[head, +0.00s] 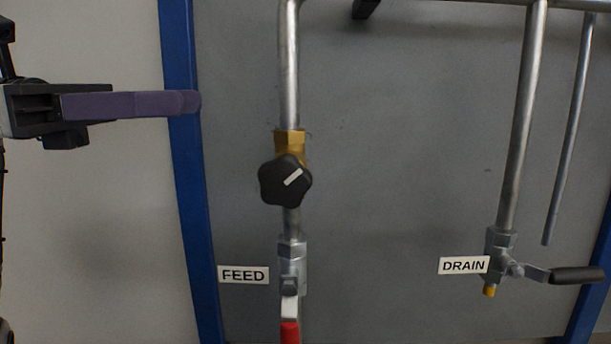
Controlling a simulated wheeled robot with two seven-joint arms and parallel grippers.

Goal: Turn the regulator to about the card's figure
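The regulator is a black lobed knob (285,181) with a white pointer bar, on a brass valve body (291,142) in the vertical feed pipe. The bar slants up to the right. My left gripper (198,101) comes in from the left with its purple fingers pointing right, above and left of the knob and apart from it. Its fingers overlap from this side, so the gap between them cannot be judged. No card with a figure shows in this view. My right gripper is out of view.
Below the knob is a valve with a red-ended lever (290,331), beside a FEED label (243,275). A blue upright (190,170) stands left of the pipe. The grey panel between the pipes is clear.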

